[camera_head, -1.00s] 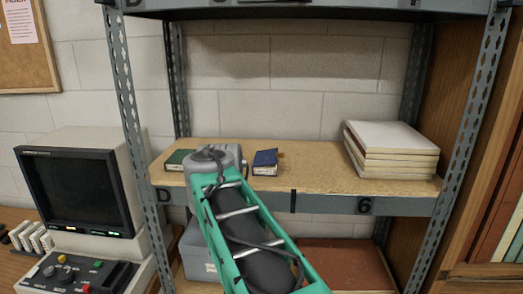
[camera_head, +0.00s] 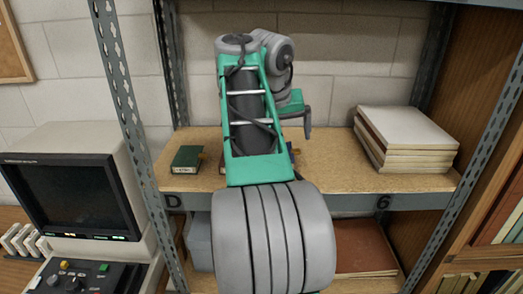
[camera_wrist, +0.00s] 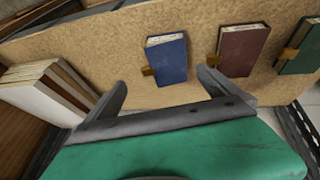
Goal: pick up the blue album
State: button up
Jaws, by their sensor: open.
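The blue album (camera_wrist: 167,60) lies on the wooden shelf in the wrist view, with a brown tab on its left edge. In the head view my arm hides it except for a small blue sliver (camera_head: 291,152). My gripper (camera_wrist: 163,88) is open and empty. Its two fingers point toward the blue album's near end, one to each side, and seem apart from it. In the head view my gripper (camera_head: 306,118) is above the shelf, partly hidden by my arm.
A dark red album (camera_wrist: 243,50) and a green album (camera_wrist: 302,52) lie to the right in the wrist view. A stack of pale volumes (camera_head: 407,140) stands on the shelf's right. Metal uprights (camera_head: 132,110) frame the shelf. A monitor (camera_head: 65,205) stands at left.

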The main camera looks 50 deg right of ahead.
jog(key=shift+w+d+f+b, duration=0.25)
jog(key=shift+w+f+b, duration=0.3)
jog(key=shift+w+f, duration=0.15)
jog(key=b+x, duration=0.2)
jog(key=x, duration=0.1)
jog(key=b+x, duration=0.1)
jog(key=x, duration=0.1)
jog(key=shift+s+a+f, duration=0.15)
jog(key=shift+s+f, duration=0.15)
jog(key=shift+f, duration=0.05)
jog(key=shift+w+d+f, duration=0.1)
jog(key=shift+d+f, duration=0.2)
jog(key=shift+f, duration=0.05)
jog(key=shift+a, duration=0.1)
jog(key=shift+r, duration=0.1)
jog(key=c, duration=1.4)
